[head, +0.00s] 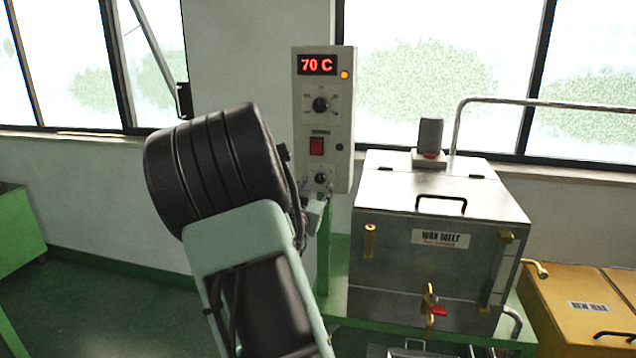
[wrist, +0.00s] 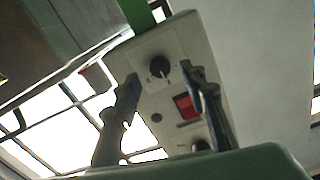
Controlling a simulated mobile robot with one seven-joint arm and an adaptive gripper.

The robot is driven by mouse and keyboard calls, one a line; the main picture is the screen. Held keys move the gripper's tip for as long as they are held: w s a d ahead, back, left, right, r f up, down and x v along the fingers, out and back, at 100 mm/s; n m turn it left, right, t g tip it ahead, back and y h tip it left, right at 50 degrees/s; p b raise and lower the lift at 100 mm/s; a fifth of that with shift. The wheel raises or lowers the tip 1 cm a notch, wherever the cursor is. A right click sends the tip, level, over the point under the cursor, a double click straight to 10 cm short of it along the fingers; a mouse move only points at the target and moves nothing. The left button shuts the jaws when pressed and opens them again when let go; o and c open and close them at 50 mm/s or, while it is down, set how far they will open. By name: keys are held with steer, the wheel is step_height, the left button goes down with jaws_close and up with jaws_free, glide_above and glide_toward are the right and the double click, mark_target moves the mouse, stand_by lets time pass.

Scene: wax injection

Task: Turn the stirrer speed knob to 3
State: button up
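The control box (head: 343,120) is a pale panel with a red "70 C" display at its top. The lower black knob (head: 320,178) sits near its bottom edge, under a red switch (head: 316,146); its label is too small to read. In the wrist view the panel appears upside down, with that knob (wrist: 160,68) near the top. My gripper (wrist: 161,72) is open, one dark finger on each side of the knob in the picture. Contact cannot be told. In the head view my arm mostly hides the gripper. The knob's setting is unreadable.
An upper black knob (head: 320,105) is on the same panel. A steel wax melt tank (head: 440,270) with a lid handle and red-handled valve stands right of the box. A yellow case (head: 585,310) is at far right. Open floor lies at the left.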

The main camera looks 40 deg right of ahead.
mark_target(319, 180)
steer(key=shift+x, duration=1.65)
jaws_close()
